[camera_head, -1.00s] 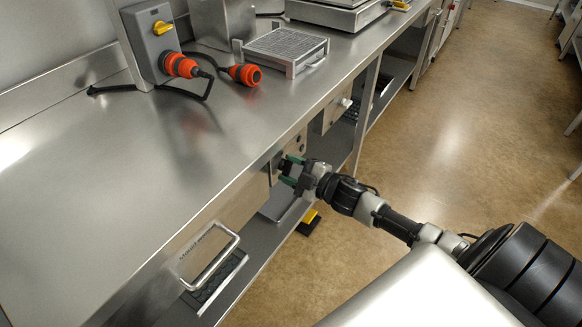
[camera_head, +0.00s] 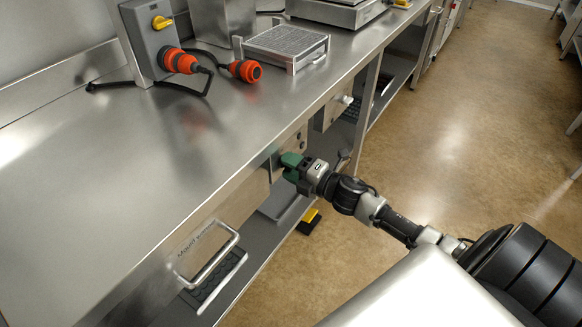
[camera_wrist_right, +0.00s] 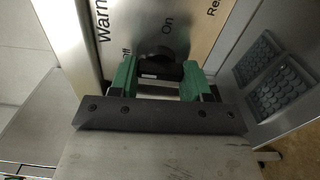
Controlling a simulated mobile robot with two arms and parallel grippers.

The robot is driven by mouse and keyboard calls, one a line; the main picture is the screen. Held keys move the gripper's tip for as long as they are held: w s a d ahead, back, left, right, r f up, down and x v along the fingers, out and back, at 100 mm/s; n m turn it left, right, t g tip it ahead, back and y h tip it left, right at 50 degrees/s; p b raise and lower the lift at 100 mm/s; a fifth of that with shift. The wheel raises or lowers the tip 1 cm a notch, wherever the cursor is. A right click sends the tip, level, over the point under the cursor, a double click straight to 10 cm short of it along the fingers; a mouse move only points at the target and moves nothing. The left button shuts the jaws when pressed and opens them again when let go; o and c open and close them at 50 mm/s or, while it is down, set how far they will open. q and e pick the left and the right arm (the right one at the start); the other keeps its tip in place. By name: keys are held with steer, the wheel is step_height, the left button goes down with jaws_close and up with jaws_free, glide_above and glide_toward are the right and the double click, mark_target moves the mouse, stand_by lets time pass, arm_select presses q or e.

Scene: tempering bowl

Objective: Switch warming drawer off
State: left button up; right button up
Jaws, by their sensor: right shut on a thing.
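The warming drawer's control panel (camera_wrist_right: 195,25) is a brushed-metal plate on the counter front, with "On", a partly covered "Off" and cut-off words starting "Warn" and "Res". Its black rotary knob (camera_wrist_right: 160,60) sits between my right gripper's green fingers (camera_wrist_right: 160,78), which are shut on it. The exact knob pointing is hard to read. In the head view my right gripper (camera_head: 291,164) is at the panel under the counter edge and hides the knob. A drawer front with a bar handle (camera_head: 208,280) and a small label is to the left. My left gripper is not in view.
The steel counter (camera_head: 120,170) overhangs the panel. A lower shelf with a dark mat (camera_head: 222,283) lies below. The floor at right is open.

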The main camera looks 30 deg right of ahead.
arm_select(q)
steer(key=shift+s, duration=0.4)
arm_select(e)
steer(key=shift+f+n, duration=0.1)
steer(key=shift+n, duration=0.2)
steer(key=o, duration=0.9)
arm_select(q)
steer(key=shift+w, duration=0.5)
arm_select(e)
steer(key=shift+s, duration=0.1)
